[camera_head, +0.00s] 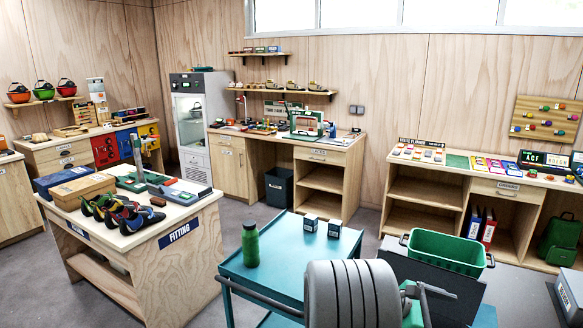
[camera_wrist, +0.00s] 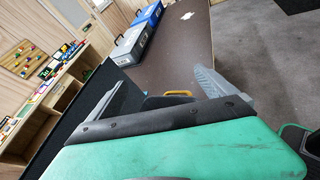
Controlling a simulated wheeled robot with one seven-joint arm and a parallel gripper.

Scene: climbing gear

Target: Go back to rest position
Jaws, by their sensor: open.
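My gripper (camera_wrist: 168,78) shows in the wrist view, its two grey fingers spread wide apart with nothing held between them. The green and black housing behind the fingers fills the lower part of that view. Beyond the fingers is a dark brown surface (camera_wrist: 187,45) with a blue case (camera_wrist: 146,18) and a grey case (camera_wrist: 134,42) along its left edge. In the head view a grey ribbed part of my arm stands at the bottom centre, in front of the teal cart (camera_head: 290,246). The fingertips cannot be made out clearly there.
A green bottle (camera_head: 250,243) and two small dark boxes (camera_head: 310,222) (camera_head: 334,229) stand on the cart. A green bin (camera_head: 446,252) is close to my arm on the right. The fitting bench (camera_head: 150,228) stands left, holding climbing shoes (camera_head: 125,215). Grey floor separates the benches.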

